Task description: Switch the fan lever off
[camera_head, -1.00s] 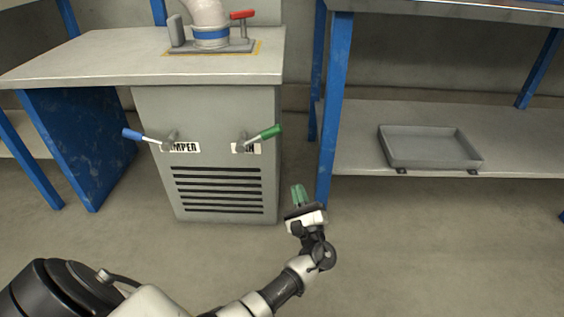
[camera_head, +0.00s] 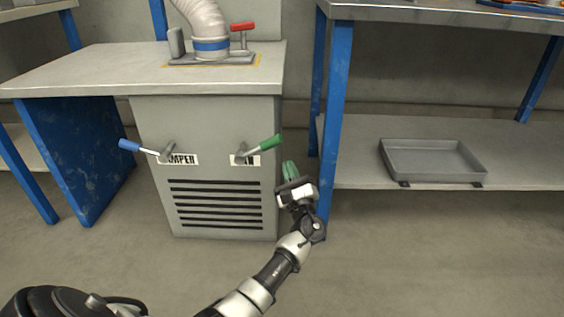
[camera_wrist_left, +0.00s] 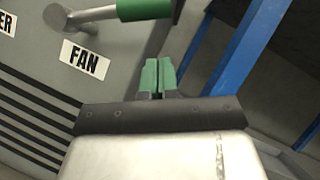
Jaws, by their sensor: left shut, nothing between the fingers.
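The fan lever (camera_head: 262,148) has a green handle and sits on the grey cabinet front by a label partly hidden by it. Its handle points right and slightly up. In the left wrist view the green handle (camera_wrist_left: 145,9) is at the top, above the FAN label (camera_wrist_left: 85,59). My left gripper (camera_head: 289,170), with green fingertips, is just below and right of the handle in the head view. In the left wrist view its fingers (camera_wrist_left: 158,76) are shut and empty, apart from the handle. My right gripper is not in view.
A blue-handled damper lever (camera_head: 143,151) is left on the same cabinet (camera_head: 215,215). A red-handled valve (camera_head: 242,28) and hose stand on the tabletop. A blue table leg (camera_head: 333,120) is close right of my gripper. A grey tray (camera_head: 433,161) lies on the right shelf.

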